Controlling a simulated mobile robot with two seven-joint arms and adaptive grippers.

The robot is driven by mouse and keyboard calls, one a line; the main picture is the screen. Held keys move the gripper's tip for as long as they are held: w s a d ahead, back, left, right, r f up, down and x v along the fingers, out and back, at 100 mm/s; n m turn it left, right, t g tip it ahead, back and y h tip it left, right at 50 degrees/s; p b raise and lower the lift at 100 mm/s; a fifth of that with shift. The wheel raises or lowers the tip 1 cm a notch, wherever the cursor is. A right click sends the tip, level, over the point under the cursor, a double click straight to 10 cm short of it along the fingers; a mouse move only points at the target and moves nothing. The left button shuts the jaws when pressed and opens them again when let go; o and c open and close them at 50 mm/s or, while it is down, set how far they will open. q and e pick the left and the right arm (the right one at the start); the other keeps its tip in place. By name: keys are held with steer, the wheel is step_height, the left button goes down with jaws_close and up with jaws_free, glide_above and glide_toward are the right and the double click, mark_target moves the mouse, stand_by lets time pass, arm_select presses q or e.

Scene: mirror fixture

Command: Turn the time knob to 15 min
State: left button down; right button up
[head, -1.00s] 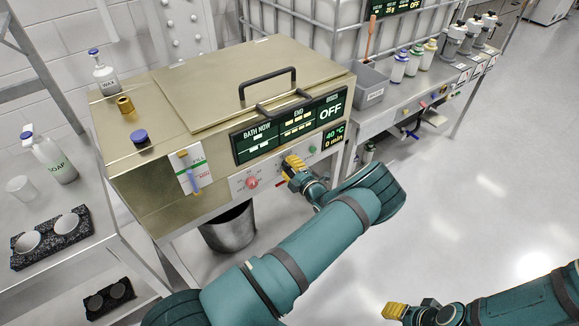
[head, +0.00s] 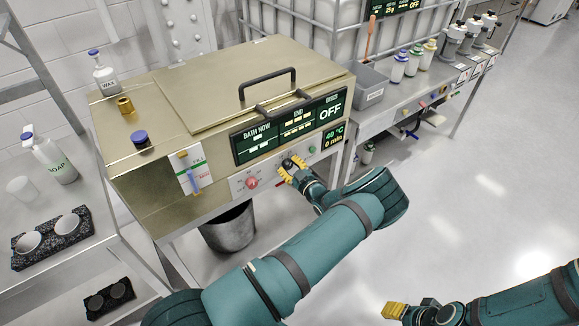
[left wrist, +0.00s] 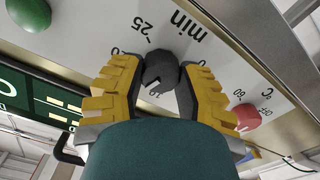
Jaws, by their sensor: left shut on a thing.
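The dark grey time knob (left wrist: 160,68) sits on the front panel under the word "min" in the left wrist view. Marks reading 25 and 10 show near it; other marks are partly hidden by the fingers. My left gripper (head: 292,168) is at the panel, with its yellow fingers shut on the knob from both sides. The small display (head: 333,136) reads 40 °C and 0 min. My right gripper (head: 394,311) is low at the bottom right, away from the panel; whether it is open does not show.
The red temperature knob (head: 252,183) is left of the time knob, and a green button (head: 312,149) is to its right. A large display (head: 290,128) reading OFF is above. A grey bin (head: 228,228) stands below. Open floor lies to the right.

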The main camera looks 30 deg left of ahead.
arm_select(q)
steer(key=shift+a+r+m, duration=0.1)
steer(key=shift+m, duration=0.4)
steer(key=c, duration=0.6)
jaws_free()
steer(key=shift+o, duration=0.2)
steer(key=shift+s+d, duration=0.15)
steer(key=shift+d, duration=0.35)
steer(key=v, duration=1.1)
